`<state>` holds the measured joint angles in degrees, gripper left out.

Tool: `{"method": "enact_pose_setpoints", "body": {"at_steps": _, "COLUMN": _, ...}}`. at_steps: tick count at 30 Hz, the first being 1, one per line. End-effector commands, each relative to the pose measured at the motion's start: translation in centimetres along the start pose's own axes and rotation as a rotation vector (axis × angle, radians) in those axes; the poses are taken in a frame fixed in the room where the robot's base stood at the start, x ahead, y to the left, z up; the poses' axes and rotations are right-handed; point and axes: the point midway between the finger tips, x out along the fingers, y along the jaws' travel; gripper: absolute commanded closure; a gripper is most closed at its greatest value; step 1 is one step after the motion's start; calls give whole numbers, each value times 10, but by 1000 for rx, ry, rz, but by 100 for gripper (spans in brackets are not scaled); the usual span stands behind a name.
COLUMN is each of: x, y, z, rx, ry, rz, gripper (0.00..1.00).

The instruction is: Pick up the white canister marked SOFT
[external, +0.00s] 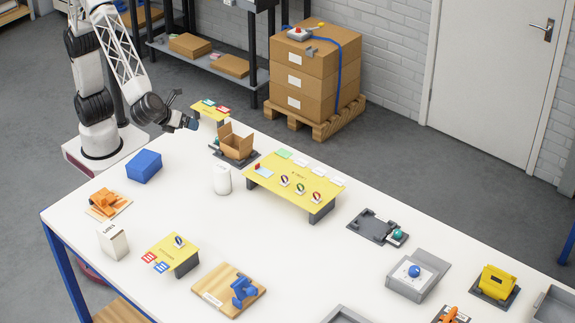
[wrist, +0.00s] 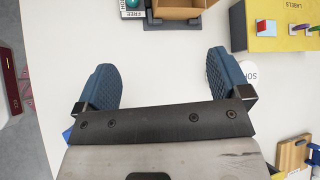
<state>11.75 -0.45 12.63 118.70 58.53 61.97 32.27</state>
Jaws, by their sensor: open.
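The white canister (external: 221,180) stands upright on the white table in the external view, between the blue box and the long yellow stand. In the wrist view the white canister (wrist: 251,72) shows only in part, just right of my right-hand finger, with the start of its lettering, "SO", readable. That finger hides the rest of it. My gripper (external: 184,118) hangs above the table's far left edge, back and left of the canister and apart from it. In the wrist view my gripper (wrist: 162,78) has its two blue fingers wide apart, with only bare tabletop between them.
An open cardboard box (external: 237,144) stands behind the canister, and the long yellow stand (external: 268,180) to its right. A blue box (external: 144,166) lies left. A white upright container (external: 113,241) stands front left, near a small yellow stand (external: 163,250). Table in front of the canister is clear.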

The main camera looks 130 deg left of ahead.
Motion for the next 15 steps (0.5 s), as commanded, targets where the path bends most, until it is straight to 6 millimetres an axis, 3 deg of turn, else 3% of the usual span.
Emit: {"method": "enact_pose_setpoints", "body": {"at_steps": 15, "x": 27, "y": -93, "z": -109, "rx": 447, "ry": -205, "rz": -203, "gripper": 5}}
